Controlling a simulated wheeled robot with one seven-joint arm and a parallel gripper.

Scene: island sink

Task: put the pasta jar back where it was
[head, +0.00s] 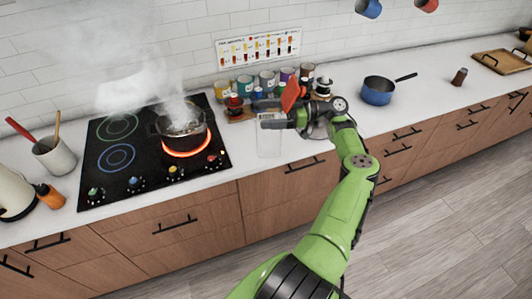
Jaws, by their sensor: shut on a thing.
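A clear, see-through container, which I take to be the pasta jar (269,143), is at the counter's front edge, right of the stove. No contents can be made out in it. My gripper (265,108) reaches in from the right and is shut at the container's top. My fingers are small and dark here, so the exact grip is hard to see. I cannot tell whether the container's base touches the counter.
A pot (182,128) steams on a glowing burner of the black stove (110,178). Several coloured cans (267,80) and a red-lidded jar (233,104) stand behind my gripper. A blue saucepan (377,93) is to the right. Counter between saucepan and small brown bottle (459,77) is clear.

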